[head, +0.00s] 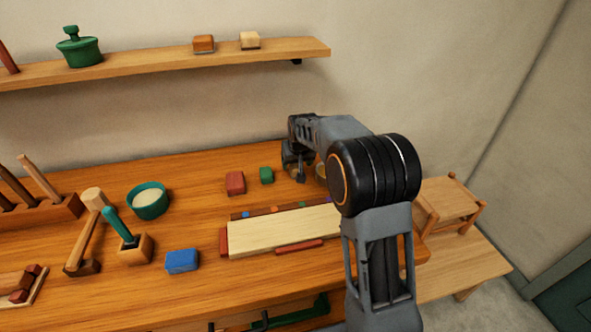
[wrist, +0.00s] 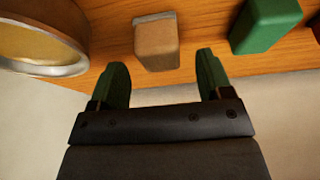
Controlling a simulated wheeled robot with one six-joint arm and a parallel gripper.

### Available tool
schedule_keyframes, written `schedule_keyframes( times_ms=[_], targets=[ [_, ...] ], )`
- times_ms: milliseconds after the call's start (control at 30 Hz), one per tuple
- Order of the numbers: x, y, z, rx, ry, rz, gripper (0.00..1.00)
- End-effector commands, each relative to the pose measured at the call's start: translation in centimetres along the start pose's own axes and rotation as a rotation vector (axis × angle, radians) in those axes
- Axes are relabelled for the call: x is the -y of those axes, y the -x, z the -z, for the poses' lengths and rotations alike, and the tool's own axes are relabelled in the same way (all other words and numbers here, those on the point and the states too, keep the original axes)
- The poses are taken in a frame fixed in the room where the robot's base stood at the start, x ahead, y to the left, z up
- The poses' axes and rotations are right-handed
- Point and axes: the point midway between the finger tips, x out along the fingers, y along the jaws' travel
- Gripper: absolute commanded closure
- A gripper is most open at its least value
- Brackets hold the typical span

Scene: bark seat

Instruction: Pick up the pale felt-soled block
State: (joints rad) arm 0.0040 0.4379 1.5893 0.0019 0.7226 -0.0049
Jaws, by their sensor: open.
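In the wrist view a tan block (wrist: 156,46) with a pale grey band along its far edge stands on the wooden bench top. My gripper (wrist: 162,66) is open and empty. Its two green fingertips lie to either side of the tan block's near end, with clear gaps; how deep the block is between them I cannot tell. In the head view my gripper (head: 297,172) is low over the back of the bench, and my arm largely hides that spot. A cream block (head: 250,40) with a grey underside sits on the wall shelf.
A green block (wrist: 266,24) and a round tin (wrist: 42,38) flank the tan block closely. A red block (head: 235,183) stands farther left on the bench. An orange-brown block (head: 203,44) is on the shelf (head: 140,66). A pale board (head: 283,232) lies in front.

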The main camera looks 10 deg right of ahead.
Motion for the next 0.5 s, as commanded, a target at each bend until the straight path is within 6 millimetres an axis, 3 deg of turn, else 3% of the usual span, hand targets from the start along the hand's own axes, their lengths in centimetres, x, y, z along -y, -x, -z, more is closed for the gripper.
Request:
schedule_keyframes(
  times_ms=[200,500],
  targets=[
    [0.0,-2.1,0.1,-0.001,0.0,0.0,0.28],
    [0.0,-2.3,0.0,-0.002,0.0,0.0,0.29]
  ],
)
